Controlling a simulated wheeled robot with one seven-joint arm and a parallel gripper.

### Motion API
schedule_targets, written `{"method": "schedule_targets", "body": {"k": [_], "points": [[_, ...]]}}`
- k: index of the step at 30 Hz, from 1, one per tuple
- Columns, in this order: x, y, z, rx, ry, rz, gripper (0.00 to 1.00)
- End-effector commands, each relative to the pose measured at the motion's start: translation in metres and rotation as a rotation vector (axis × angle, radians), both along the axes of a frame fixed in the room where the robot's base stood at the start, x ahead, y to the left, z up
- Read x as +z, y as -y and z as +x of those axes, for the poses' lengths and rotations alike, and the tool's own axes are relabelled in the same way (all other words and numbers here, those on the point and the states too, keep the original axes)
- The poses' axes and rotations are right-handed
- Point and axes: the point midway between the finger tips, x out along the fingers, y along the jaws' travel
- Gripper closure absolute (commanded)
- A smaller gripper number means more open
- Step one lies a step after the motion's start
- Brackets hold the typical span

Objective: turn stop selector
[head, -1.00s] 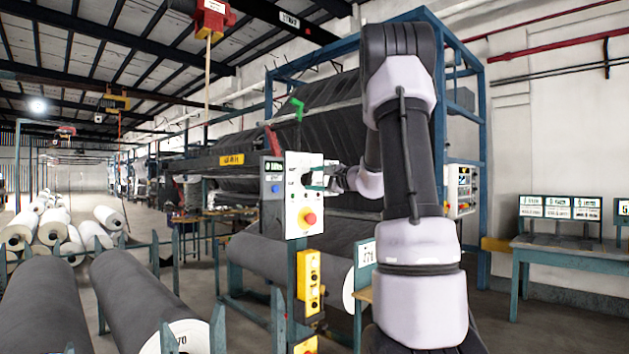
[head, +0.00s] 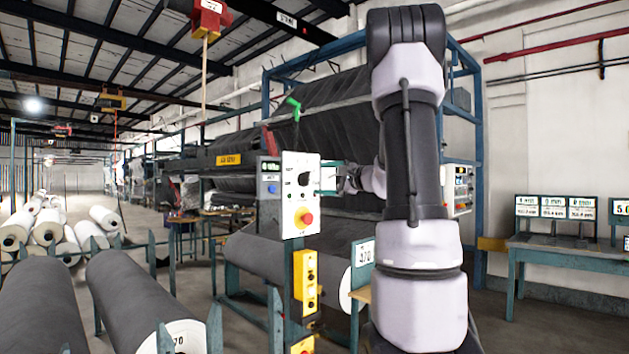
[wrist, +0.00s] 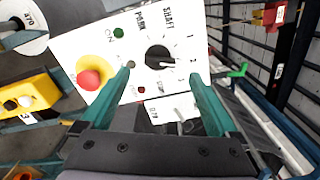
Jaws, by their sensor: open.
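The white control panel (head: 290,212) stands on a post left of my arm. Its black round selector knob (head: 303,179) sits in the panel's upper part, beside printed marks. In the wrist view the knob (wrist: 160,58) lies ahead of and between my green fingertips. Which mark it points to is too small to tell. My gripper (wrist: 162,78) is open, with nothing between its fingers. In the head view my gripper (head: 330,178) is just right of the knob and looks apart from it.
A red button (wrist: 89,80) on a yellow base sits beside the knob on the panel. A yellow box (head: 305,278) with buttons hangs below. A green lever (head: 294,105) stands above the panel. Grey rolls (head: 140,305) lie at the lower left.

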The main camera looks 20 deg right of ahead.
Motion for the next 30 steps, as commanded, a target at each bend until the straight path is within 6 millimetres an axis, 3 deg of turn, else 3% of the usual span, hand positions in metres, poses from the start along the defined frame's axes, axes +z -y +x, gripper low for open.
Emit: {"method": "schedule_targets", "body": {"k": [3, 9, 26, 30], "points": [[0.000, 0.008, -0.022, -0.002, 0.000, 0.001, 0.05], [-0.001, 0.016, -0.043, -0.001, -0.002, 0.001, 0.05], [0.000, 0.017, -0.046, 0.001, -0.001, 0.001, 0.05], [0.000, -0.004, -0.052, 0.045, -0.024, -0.024, 0.05]]}}
